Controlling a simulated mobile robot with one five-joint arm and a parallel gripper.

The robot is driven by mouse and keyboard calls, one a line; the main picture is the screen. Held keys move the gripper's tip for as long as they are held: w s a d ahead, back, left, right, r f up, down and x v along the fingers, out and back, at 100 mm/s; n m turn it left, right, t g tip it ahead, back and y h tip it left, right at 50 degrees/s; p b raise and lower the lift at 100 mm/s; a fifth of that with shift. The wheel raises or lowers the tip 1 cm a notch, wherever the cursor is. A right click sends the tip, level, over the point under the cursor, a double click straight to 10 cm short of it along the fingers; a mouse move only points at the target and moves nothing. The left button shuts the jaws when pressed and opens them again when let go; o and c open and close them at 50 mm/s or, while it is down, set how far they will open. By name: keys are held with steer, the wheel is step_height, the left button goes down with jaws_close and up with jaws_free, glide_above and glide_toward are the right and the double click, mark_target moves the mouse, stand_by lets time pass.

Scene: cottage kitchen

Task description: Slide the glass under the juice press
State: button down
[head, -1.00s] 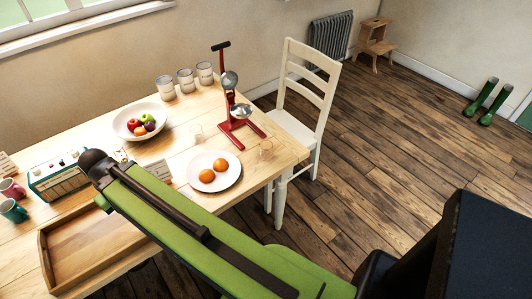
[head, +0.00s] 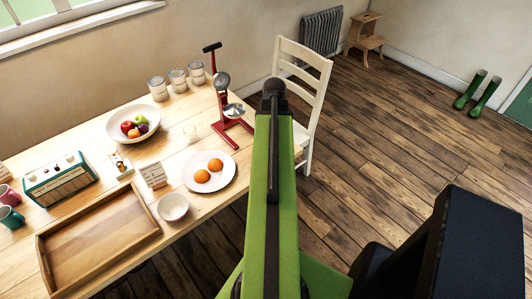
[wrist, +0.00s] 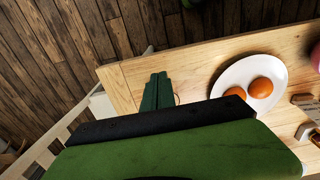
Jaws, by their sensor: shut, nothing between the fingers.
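The red juice press (head: 232,125) stands upright near the right end of the table, with a metal cup on its frame.
A plate with two oranges (head: 209,187) lies in front of the press. A fruit bowl (head: 115,128), several tins, a small white bowl (head: 173,206), a radio (head: 60,185) and a wooden tray (head: 48,260) occupy the table. A white chair (head: 318,68) stands at its right end.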

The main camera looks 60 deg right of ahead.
step_height(320, 180, down, 11)
steer(key=b, duration=1)
steer(key=shift+r+b, duration=0.2)
steer(key=shift+b, duration=0.1)
steer(key=w, duration=0.1)
steer(key=w+d, duration=0.1)
steer(key=w, duration=0.1)
steer(key=shift+w+d+r+p, duration=0.15)
steer(key=shift+w+r+p, duration=0.1)
steer(key=shift+p, duration=0.05)
steer(key=shift+w, duration=0.15)
steer(key=shift+w, duration=0.1)
steer(key=w+d, duration=0.1)
steer(key=w, duration=0.2)
steer(key=w+d, duration=0.1)
steer(key=w, duration=0.2)
steer(key=w+d, duration=0.1)
steer(key=w, duration=0.2)
steer(key=shift+w+d, duration=0.2)
steer(key=shift+w, duration=0.1)
steer(key=shift+s+a, duration=0.1)
